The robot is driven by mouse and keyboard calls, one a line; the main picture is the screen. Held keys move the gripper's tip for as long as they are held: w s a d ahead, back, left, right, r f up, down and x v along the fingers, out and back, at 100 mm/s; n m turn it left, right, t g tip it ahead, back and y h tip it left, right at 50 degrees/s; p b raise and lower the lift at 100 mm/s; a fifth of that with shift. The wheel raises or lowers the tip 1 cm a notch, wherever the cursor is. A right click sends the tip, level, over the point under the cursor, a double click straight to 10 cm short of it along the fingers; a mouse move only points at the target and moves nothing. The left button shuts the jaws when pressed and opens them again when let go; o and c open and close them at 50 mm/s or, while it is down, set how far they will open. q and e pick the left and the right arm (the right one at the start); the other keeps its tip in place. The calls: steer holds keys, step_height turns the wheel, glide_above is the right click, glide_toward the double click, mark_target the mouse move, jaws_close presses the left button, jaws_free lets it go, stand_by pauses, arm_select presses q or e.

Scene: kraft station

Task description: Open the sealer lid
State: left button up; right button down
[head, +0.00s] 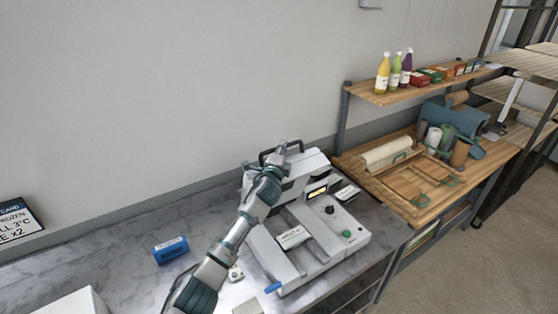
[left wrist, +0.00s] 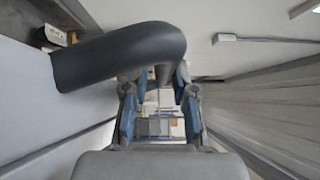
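The white sealer (head: 337,222) stands on the marble counter, with a dial and a green button on its right side. Its lid (head: 312,166) looks raised at the back, with the bed in front uncovered. A black lid handle (head: 268,154) sits on the lid's upper edge, and its curved bar (left wrist: 120,55) fills the upper left of the left wrist view. My left gripper (head: 279,153) is beside the handle; in the left wrist view its fingers (left wrist: 160,112) are apart, with part of the bar across and behind them. Contact cannot be told. My right gripper is not in view.
A pale labelled pack (head: 292,237) lies on the sealer bed. A wooden bench (head: 420,205) and a bottle shelf (head: 432,88) stand to the right. The wall (head: 150,90) is close behind.

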arm_select(q)
steer(key=v, duration=1.1)
steer(key=shift+s+f, duration=0.1)
steer(key=shift+f, duration=0.05)
